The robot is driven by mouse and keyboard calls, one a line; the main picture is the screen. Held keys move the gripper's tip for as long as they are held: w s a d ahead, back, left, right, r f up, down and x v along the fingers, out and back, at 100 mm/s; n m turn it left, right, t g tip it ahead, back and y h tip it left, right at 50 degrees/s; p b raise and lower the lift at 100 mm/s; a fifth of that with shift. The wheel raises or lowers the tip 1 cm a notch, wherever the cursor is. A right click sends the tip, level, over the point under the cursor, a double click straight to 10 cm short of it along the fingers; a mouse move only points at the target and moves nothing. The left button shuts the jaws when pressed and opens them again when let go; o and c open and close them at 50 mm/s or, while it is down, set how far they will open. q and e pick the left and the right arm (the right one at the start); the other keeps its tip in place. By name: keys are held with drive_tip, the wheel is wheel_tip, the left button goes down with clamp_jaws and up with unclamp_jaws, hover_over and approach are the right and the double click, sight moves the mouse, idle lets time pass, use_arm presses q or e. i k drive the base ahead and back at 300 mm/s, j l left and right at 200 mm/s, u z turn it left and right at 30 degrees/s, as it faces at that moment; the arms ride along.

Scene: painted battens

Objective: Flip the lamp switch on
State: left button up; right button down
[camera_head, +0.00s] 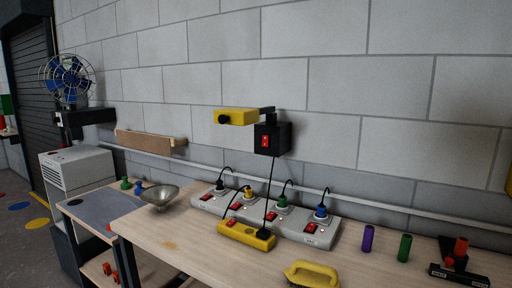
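A yellow lamp-like head (237,117) with a dark round front sits on a short black arm against the grey block wall. Beside it is a black box (272,138) with a red rocker switch (265,141) on its front. A black cord runs from the box down to a yellow block (247,235) on the workbench, which has a red switch of its own. No glow shows from the yellow head. The rocker's position is too small to tell. Neither of my grippers is in view.
A grey power strip (320,233) with red switches and several plugs lies along the wooden workbench (190,250). A metal bowl (160,196), a yellow-handled tool (311,274), a purple cylinder (367,239) and a green cylinder (404,247) stand around it. A blue fan (68,78) is at left.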

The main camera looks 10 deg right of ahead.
sight(265, 139)
drive_tip(key=i+j, duration=0.15)
drive_tip(key=j, duration=0.2)
drive_tip(key=i+j, duration=0.15)
drive_tip(key=j, duration=0.25)
drive_tip(key=i+j+z, duration=0.1)
drive_tip(key=j, duration=0.25)
drive_tip(key=i+j, duration=0.2)
drive_tip(key=j, duration=0.15)
drive_tip(key=i+j, duration=0.15)
drive_tip(key=j, duration=0.25)
